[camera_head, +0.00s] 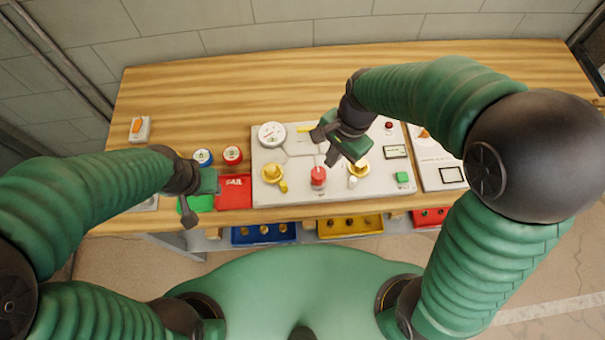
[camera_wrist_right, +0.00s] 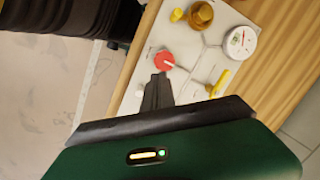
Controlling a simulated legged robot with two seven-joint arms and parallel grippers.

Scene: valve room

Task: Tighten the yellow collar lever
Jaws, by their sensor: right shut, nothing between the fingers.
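A brass collar (camera_head: 272,173) with a short yellow lever (camera_head: 283,187) sits at the left of the grey panel. In the right wrist view the collar (camera_wrist_right: 201,14) and its yellow lever (camera_wrist_right: 177,15) are at the top. Another yellow lever (camera_head: 305,128) lies near the panel's back; it also shows in the wrist view (camera_wrist_right: 219,83). A second brass collar (camera_head: 359,168) with a white lever (camera_head: 352,181) is partly behind my right gripper. My right gripper (camera_head: 333,160) is shut and empty above the panel, near the red knob (camera_head: 318,175). My left gripper (camera_head: 190,216) is at the bench's front left; its fingers are unclear.
The panel (camera_head: 262,197) also carries a gauge (camera_head: 271,134), a green button (camera_head: 402,177) and a small display (camera_head: 396,152). A red FAIL tray (camera_head: 234,190) is left of it. Blue (camera_head: 240,236) and yellow bins (camera_head: 350,228) sit below. The bench's back is clear.

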